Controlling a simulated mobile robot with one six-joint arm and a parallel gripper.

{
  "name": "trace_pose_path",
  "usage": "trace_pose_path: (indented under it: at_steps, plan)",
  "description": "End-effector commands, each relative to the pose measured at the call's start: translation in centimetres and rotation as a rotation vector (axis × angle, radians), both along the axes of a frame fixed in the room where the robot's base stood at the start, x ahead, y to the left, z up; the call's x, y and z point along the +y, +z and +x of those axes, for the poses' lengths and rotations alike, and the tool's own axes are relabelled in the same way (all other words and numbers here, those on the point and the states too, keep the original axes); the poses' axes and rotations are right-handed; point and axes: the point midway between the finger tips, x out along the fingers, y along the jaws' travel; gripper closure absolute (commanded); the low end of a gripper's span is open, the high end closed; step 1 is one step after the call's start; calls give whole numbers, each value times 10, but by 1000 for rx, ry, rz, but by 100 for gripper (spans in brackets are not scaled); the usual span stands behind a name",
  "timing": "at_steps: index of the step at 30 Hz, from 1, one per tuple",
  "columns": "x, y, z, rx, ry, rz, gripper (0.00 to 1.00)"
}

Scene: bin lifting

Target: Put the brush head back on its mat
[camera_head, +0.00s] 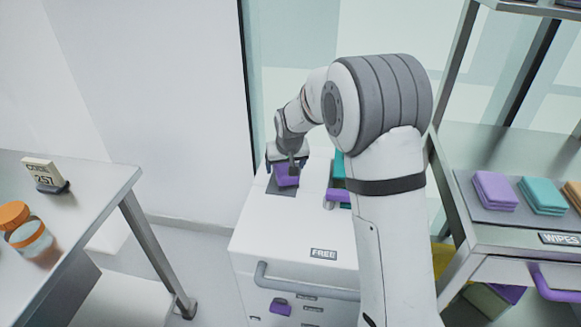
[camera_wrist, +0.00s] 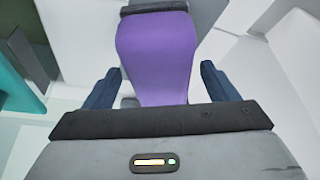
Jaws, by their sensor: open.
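A purple block-like piece, which I take as the brush head (camera_head: 286,177), is at a dark grey mat (camera_head: 280,190) on top of the white cabinet. The mat's near edge shows below it. In the wrist view the purple piece (camera_wrist: 158,50) has a dark strip along its far end and lies between my two fingers. My gripper (camera_wrist: 160,72) is open, with a gap showing on each side of the piece. In the head view my gripper (camera_head: 285,163) is right over the piece and partly hides it. I cannot tell whether the piece fully touches the mat.
Teal and purple items (camera_head: 338,185) stand right of the mat, partly behind my arm. The white cabinet (camera_head: 300,230) has a "FREE" label and a handle. A shelf with folded cloths (camera_head: 495,190) is at right. A table with an orange-capped jar (camera_head: 25,230) is at left.

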Motion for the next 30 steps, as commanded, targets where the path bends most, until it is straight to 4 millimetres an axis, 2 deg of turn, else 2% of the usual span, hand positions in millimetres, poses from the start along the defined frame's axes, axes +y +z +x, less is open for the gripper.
trace_pose_path:
  at_steps: [6,12,18,24,26,29,30]
  plan:
    - [-3,46,-17,-5,0,1,20]
    - [-6,81,-32,-3,1,0,20]
    - [-8,99,-40,-1,1,0,20]
    - [-12,104,-47,3,-3,0,20]
    - [-19,108,-57,10,-12,-2,20]
    - [-41,119,-91,32,-37,-7,20]
    - [-52,122,-110,45,-51,-9,20]
